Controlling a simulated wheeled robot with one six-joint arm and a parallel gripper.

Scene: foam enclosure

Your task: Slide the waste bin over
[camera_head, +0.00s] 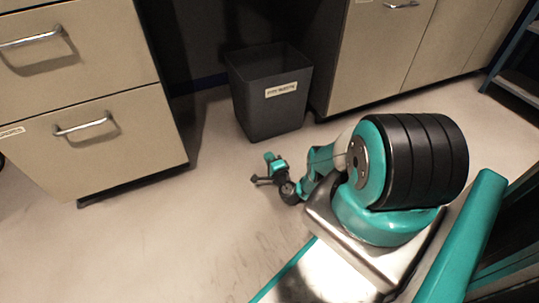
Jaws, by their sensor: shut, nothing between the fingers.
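The waste bin (268,105) is a dark grey, open-topped square bin with a pale label on its front. It stands upright on the floor in the gap between two cabinets. My gripper (256,180) is low over the floor, in front of the bin and nearer to me. It is shut and empty, and looks apart from the bin. The inside bottom of the bin is hidden.
A beige drawer cabinet (90,100) with metal handles stands to the left of the bin. Another beige cabinet (380,55) stands close on its right. The pale floor (150,240) is clear in front. A blue-framed shelf (515,55) is at the far right.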

